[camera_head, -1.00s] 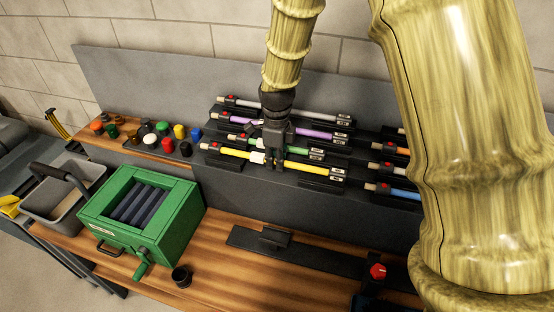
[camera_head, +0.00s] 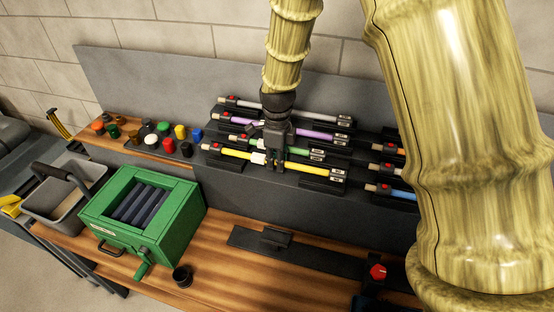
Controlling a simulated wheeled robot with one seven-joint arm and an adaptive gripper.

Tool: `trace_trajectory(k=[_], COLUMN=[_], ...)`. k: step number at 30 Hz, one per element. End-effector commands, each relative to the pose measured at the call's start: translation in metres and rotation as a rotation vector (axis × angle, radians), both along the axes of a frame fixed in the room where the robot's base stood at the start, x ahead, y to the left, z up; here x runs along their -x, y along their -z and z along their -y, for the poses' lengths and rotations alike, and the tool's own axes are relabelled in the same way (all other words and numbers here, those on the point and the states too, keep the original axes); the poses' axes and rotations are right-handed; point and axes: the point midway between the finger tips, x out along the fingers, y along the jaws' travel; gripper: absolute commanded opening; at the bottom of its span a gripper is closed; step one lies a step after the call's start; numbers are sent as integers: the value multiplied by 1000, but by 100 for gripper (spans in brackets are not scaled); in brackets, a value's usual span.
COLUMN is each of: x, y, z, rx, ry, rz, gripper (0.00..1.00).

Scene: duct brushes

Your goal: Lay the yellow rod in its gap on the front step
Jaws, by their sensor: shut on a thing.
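The yellow rod (camera_head: 235,153) lies along the front step of the dark stepped rack (camera_head: 240,186), lengthwise from left to right. Its left end is at a black holder with a red mark (camera_head: 214,147), and its right end is at a black labelled holder (camera_head: 325,174). My gripper (camera_head: 273,164) points down and is shut on the yellow rod near its middle, by a white part of it. The fingers hide a little of the rod. I cannot tell whether the rod rests fully in its holders.
Green (camera_head: 300,150), purple (camera_head: 315,134) and grey (camera_head: 315,117) rods lie on the steps behind. More rods, one blue (camera_head: 403,193), lie at the right. A green box with a crank (camera_head: 180,213) and a grey bin (camera_head: 48,205) stand at the left. Colored caps (camera_head: 168,146) stand behind.

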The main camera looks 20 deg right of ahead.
Motion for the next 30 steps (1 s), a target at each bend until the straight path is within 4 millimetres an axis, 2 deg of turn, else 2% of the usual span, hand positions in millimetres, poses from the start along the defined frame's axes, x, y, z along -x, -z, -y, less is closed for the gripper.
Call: trace_trajectory(k=[30], x=[0], y=[19], z=[0], rx=[1], ry=[0], rz=[1], gripper=[0])
